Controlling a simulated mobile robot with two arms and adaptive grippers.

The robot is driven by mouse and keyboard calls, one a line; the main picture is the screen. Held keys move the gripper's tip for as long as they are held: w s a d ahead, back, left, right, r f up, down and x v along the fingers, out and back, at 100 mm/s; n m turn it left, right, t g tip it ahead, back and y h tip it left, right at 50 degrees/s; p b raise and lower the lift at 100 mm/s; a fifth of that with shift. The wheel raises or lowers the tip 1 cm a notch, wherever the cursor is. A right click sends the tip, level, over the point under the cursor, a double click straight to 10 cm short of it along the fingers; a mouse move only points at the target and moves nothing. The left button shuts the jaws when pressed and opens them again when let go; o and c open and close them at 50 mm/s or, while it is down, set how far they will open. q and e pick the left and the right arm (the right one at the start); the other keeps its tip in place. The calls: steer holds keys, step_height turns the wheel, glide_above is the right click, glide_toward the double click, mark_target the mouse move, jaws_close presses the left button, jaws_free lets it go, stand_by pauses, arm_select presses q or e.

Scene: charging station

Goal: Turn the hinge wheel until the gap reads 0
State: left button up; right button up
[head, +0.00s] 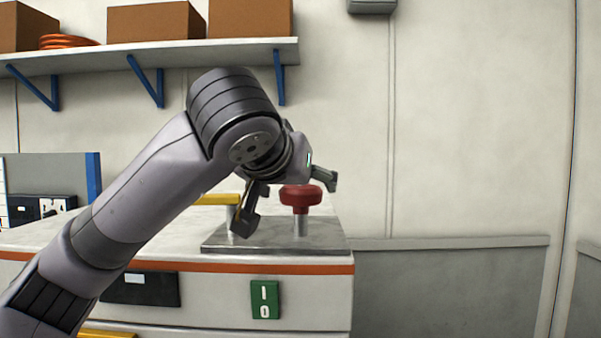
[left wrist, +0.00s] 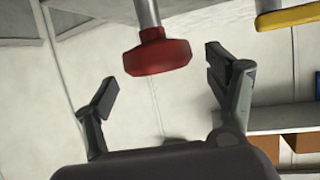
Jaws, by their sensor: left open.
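A red wheel (head: 301,198), lobed like a knob, sits on an upright steel post on a metal plate (head: 325,244) on top of the cabinet. It also shows in the left wrist view (left wrist: 158,57), hanging from the top of the picture on its post. My left gripper (head: 285,204) is open, with one finger left of and lower than the wheel and the other at its upper right. In the left wrist view the wheel lies between and beyond the open fingertips (left wrist: 161,83), with nothing held. I see no gap reading that I can make out. My right gripper is out of view.
A yellow bar (head: 217,199) on a post stands left of the wheel, partly behind my arm. A green I/O plate (head: 265,299) is on the cabinet front. A shelf (head: 215,54) with brown boxes (head: 250,18) hangs above. Right of the cabinet is open space before the wall.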

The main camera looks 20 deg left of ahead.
mark_target(301, 188)
arm_select(q)
steer(key=shift+p+x, duration=0.4)
steer(key=shift+x, duration=0.7)
steer(key=shift+w+f, duration=0.15)
steer(key=shift+w, duration=0.35)
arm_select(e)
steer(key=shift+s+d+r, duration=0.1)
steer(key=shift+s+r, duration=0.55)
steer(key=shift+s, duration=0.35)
arm_select(q)
steer(key=shift+s, duration=0.1)
steer(key=c, duration=1.2)
steer(key=shift+o, duration=0.2)
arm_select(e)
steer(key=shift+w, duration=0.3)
